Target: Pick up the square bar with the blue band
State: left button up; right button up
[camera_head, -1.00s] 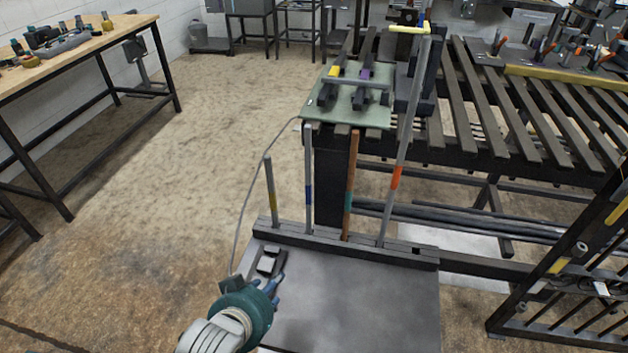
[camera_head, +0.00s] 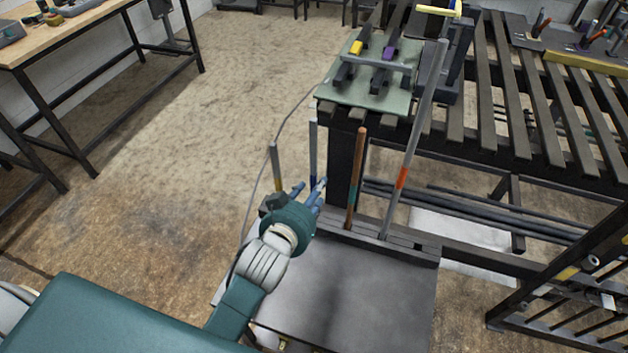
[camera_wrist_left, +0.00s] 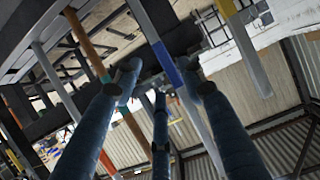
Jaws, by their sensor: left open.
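The grey bar with the blue band (camera_head: 313,142) stands upright in the slotted rack in the head view; its lower part is hidden by my left gripper. In the left wrist view its blue band (camera_wrist_left: 168,64) is between and beyond my spread fingers. My left gripper (camera_head: 311,187) is open, with its fingers close to the bar at about band height. I cannot tell whether they touch it. My right gripper is not in view.
A bar with a yellow band (camera_head: 276,165) stands close to the left. A brown bar with a teal band (camera_head: 356,180) and a taller bar with an orange band (camera_head: 403,175) stand to the right. A slatted table (camera_head: 500,120) with a green plate (camera_head: 368,96) is behind.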

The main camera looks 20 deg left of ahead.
aim_at(314, 183)
pick_arm(q)
jog(key=x, duration=0.5)
jog(key=shift+a+f+p, duration=0.35)
jog(key=shift+f, duration=0.1)
jog(key=shift+s, duration=0.1)
grip_shut()
jog(key=shift+r, duration=0.2)
